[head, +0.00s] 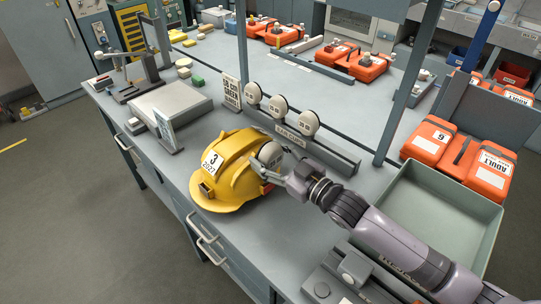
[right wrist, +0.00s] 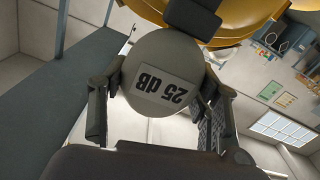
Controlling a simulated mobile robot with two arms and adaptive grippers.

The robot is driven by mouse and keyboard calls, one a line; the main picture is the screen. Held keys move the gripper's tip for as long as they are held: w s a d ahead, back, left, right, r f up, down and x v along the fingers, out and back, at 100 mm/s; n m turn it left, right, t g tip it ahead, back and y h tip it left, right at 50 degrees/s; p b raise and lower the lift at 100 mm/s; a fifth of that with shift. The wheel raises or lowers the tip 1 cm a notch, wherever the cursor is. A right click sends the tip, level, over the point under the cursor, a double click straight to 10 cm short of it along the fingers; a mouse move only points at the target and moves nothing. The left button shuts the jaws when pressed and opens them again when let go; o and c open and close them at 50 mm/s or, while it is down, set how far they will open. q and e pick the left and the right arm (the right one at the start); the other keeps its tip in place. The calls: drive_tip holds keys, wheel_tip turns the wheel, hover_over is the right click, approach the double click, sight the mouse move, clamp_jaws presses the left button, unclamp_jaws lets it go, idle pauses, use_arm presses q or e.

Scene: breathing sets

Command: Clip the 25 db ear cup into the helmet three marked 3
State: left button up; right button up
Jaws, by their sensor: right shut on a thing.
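The yellow helmet (head: 230,172) marked 3 sits on the grey bench near its front edge. The white ear cup (right wrist: 158,72) labelled 25 dB is between the fingers of my right gripper (right wrist: 155,95), which is shut on it. In the head view the ear cup (head: 270,154) is against the right side of the helmet. In the right wrist view the yellow helmet (right wrist: 235,25) and a dark block are just beyond the cup. Whether the cup is seated in the helmet cannot be told. My left gripper is not in view.
A rack (head: 303,142) behind the helmet bears more white ear cups (head: 278,105). A sign (head: 231,92) stands left of it. Orange cases (head: 430,139) stand at the right. A grey post (head: 408,85) rises behind.

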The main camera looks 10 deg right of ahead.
sight(271, 169)
drive_tip(key=shift+p, duration=0.65)
idle(1.0)
drive_tip(key=shift+f+b, duration=1.35)
drive_tip(key=shift+f, duration=0.8)
drive_tip(key=o, duration=1.3)
drive_tip(key=shift+s, duration=0.1)
drive_tip(key=v, duration=0.7)
drive_tip(key=shift+s, duration=0.15)
drive_tip(key=shift+d, duration=0.15)
